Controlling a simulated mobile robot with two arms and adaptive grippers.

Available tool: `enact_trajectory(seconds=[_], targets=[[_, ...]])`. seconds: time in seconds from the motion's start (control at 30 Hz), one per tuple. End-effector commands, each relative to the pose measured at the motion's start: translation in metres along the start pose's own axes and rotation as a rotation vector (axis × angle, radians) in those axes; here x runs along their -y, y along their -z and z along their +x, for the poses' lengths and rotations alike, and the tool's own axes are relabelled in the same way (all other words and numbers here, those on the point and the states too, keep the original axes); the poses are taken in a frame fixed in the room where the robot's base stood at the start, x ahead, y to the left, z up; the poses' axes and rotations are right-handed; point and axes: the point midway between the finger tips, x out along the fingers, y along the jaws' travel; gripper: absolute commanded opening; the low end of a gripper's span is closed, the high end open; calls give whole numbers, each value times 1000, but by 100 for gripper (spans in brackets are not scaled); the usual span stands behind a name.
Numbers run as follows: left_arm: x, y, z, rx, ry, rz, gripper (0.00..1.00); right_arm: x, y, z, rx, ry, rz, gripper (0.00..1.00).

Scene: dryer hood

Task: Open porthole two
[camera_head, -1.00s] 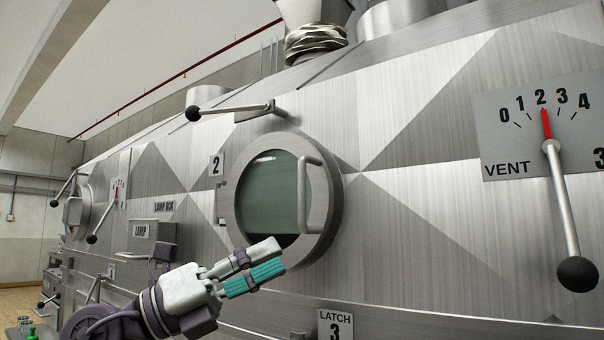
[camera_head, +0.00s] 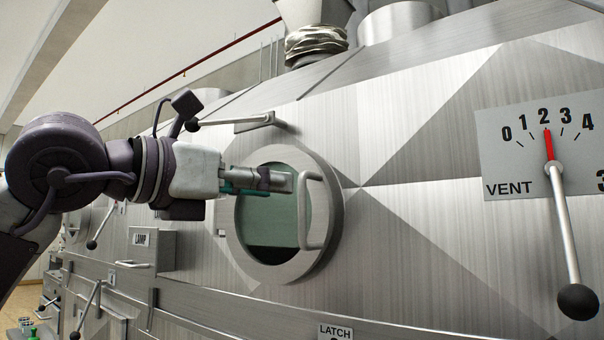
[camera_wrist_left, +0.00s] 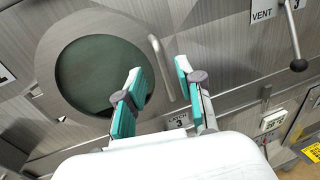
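Porthole two is a round steel door (camera_head: 232,240) with a dark green window (camera_head: 272,218), and it looks shut in its wall. Its curved bar handle (camera_head: 318,212) is on the right side of the door. My left gripper (camera_head: 288,183) is in front of the window, with its tips just left of the handle in the head view. In the left wrist view the left gripper (camera_wrist_left: 159,70) is open with nothing between its pads, and the handle (camera_wrist_left: 162,68) shows beyond the gap between its fingers. My left arm hides the number 2 plate. My right gripper is not in view.
A lever (camera_head: 232,121) with a black knob is above the porthole. The vent dial (camera_head: 545,145) with its long lever (camera_head: 563,225) is at the right. A lamp box (camera_head: 152,248) is at the left. The latch 3 plate (camera_head: 336,332) is below.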

Motion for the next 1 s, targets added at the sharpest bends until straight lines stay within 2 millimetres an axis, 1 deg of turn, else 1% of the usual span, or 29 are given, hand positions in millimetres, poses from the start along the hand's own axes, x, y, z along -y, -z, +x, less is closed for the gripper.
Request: enact_trajectory(seconds=[0.03,0.1,0.2,0.3,0.4,0.5,0.73,0.77,0.9,0.97,1.0], targets=[[1,-4,12,-3,2,-1,37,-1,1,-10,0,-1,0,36],[0,-4,25,-3,1,-1,37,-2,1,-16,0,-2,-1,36],[0,-3,42,-2,2,-1,37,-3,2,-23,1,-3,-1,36],[1,-3,54,0,2,-1,37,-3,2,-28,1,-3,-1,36],[0,-1,62,-1,0,-1,37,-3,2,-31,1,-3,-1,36],[0,0,65,0,0,-1,37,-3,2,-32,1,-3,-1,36],[0,0,65,1,1,0,37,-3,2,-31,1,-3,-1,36],[0,0,65,1,1,0,35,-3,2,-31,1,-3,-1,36],[0,0,65,1,1,0,12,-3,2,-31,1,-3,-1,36],[0,0,65,1,1,0,2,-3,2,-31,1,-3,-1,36],[0,0,65,1,1,0,0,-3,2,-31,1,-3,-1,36]])
